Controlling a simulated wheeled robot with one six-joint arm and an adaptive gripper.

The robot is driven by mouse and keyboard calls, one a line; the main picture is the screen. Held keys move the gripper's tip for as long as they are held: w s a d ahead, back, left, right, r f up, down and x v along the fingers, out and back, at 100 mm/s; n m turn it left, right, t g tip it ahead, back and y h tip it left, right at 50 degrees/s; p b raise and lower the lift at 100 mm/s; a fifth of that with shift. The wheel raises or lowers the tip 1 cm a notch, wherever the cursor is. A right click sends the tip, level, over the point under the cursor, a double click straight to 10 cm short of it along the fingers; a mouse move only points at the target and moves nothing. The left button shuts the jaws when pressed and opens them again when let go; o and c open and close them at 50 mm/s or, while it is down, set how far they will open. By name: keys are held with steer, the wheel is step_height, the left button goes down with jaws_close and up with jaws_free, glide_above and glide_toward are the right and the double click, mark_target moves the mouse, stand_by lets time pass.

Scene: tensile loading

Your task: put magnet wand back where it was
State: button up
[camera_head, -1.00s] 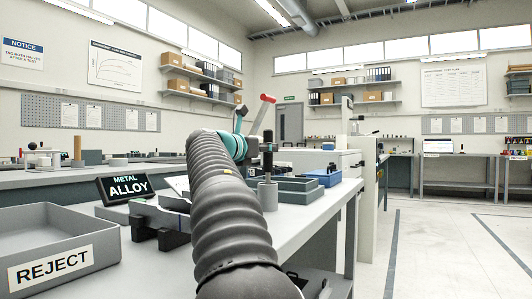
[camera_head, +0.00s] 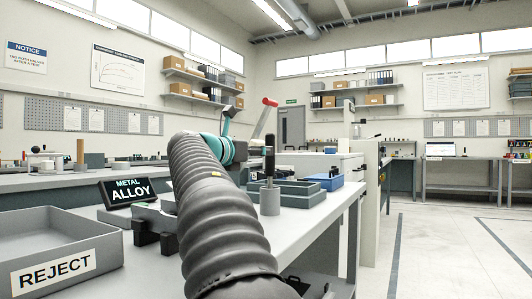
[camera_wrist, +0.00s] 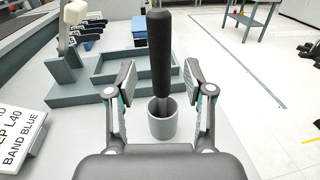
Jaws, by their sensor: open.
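The magnet wand (camera_wrist: 159,55) has a thick black handle and stands upright in a grey cup (camera_wrist: 163,124) in the wrist view. Its thin lower end goes down into the cup. My gripper (camera_wrist: 157,83) is open, with one finger on each side of the wand and gaps between. In the head view the wand (camera_head: 269,157) stands in its cup (camera_head: 269,201) on the bench, right of my arm.
A printed sign (camera_wrist: 20,135) is at the left. The METAL ALLOY display (camera_head: 130,190) and the REJECT tray (camera_head: 55,220) stand left of my arm. The bench right of the cup is clear.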

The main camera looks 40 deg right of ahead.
steer(key=s+a, duration=0.1)
steer(key=a, duration=0.6)
